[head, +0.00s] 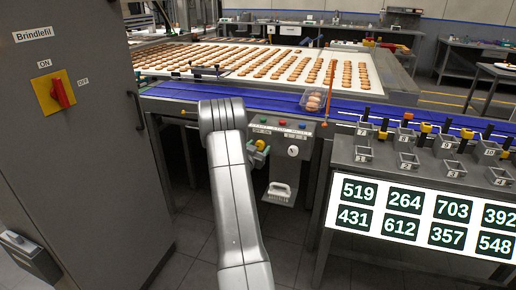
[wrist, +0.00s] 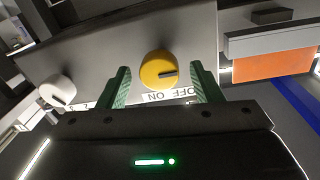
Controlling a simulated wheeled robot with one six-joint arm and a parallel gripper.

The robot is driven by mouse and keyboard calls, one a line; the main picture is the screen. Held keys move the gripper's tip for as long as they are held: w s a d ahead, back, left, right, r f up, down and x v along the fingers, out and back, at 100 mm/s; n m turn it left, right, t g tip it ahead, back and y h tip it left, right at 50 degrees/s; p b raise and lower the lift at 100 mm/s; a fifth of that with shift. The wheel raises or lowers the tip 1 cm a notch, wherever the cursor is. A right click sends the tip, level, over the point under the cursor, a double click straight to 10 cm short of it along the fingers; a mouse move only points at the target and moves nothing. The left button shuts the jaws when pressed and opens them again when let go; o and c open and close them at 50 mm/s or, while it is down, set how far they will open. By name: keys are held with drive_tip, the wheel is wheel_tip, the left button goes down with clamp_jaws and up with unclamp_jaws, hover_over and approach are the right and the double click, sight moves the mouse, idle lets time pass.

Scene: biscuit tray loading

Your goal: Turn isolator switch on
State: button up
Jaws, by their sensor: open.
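A rotary switch with a red handle on a yellow plate (head: 56,94) is on the grey cabinet at left in the head view. ON is above it and OFF to its right; its handle stands near upright with a slight tilt. My gripper (head: 257,150) is away from it, at the control panel under the conveyor. In the wrist view my open gripper (wrist: 160,68) has green fingers either side of a round yellow knob (wrist: 156,64), with gaps visible. Labels ON and OFF read upside down beside this knob, and its dark mark points right. Finger depth relative to the knob is unclear.
A white dial (head: 293,151) sits right of my gripper, and a white brush-like object (head: 279,193) hangs below. The blue conveyor edge (head: 180,95) runs above. A bench with number displays (head: 420,222) stands at right.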

drive_tip(key=shift+c, duration=0.2)
drive_tip(key=c, duration=0.9)
drive_tip(key=shift+c, duration=0.2)
drive_tip(key=shift+f+m+b, duration=0.1)
drive_tip(key=shift+m+b, duration=0.2)
drive_tip(key=shift+b, duration=0.25)
drive_tip(key=m+b, duration=0.1)
drive_tip(key=b, duration=0.1)
drive_tip(key=shift+f+m+b, duration=0.15)
drive_tip(key=shift+m+b, duration=0.2)
drive_tip(key=shift+m, duration=0.05)
drive_tip(key=m+b, duration=0.6)
drive_tip(key=b, duration=0.1)
drive_tip(key=shift+d, duration=0.15)
drive_tip(key=m+y+b, duration=0.1)
drive_tip(key=m+b, duration=0.3)
drive_tip(key=m, duration=0.1)
drive_tip(key=shift+b, duration=0.4)
drive_tip(key=shift+d+m+b, duration=0.1)
drive_tip(key=shift+m+b, duration=1.4)
drive_tip(key=shift+m, duration=0.4)
